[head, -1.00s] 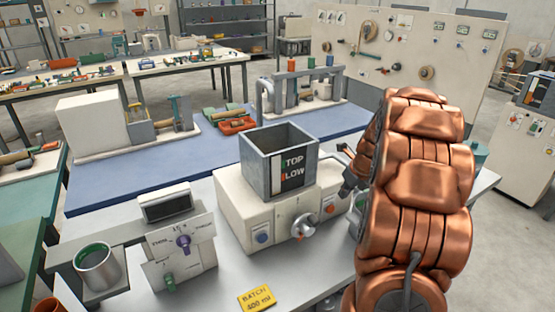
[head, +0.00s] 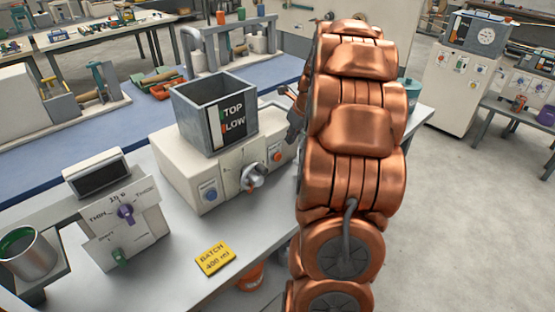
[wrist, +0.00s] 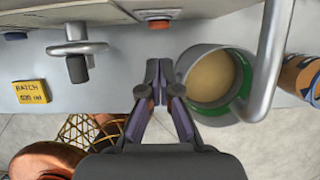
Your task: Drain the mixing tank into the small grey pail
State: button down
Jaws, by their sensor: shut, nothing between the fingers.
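The mixing tank (head: 188,122) is a square grey open box with a "TOP / LOW" label, on a white base (head: 172,160). The base front carries a blue button (head: 209,194), a metal crank handle (head: 253,177) and an orange button (head: 277,156). In the wrist view a round grey pail (wrist: 193,62) with a green band holds a beige surface. A curved metal pipe (wrist: 270,65) passes beside it at the right. My gripper (wrist: 159,75) is shut and empty, left of the pail and below the orange button (wrist: 158,23). In the head view my arm hides the pail.
A dial panel (head: 125,228) and a metal can (head: 27,262) with a green inside stand at the left. An orange-brown container (wrist: 302,78) is right of the pipe.

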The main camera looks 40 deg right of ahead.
aim_at(277, 157)
jog(key=shift+s+b, duration=0.25)
jog(key=shift+b, duration=0.1)
jog(key=shift+f, duration=0.1)
jog(key=p+x, duration=0.2)
jog(key=x, duration=0.7)
jog(key=shift+w+f, duration=0.15)
jog(key=shift+f, duration=0.25)
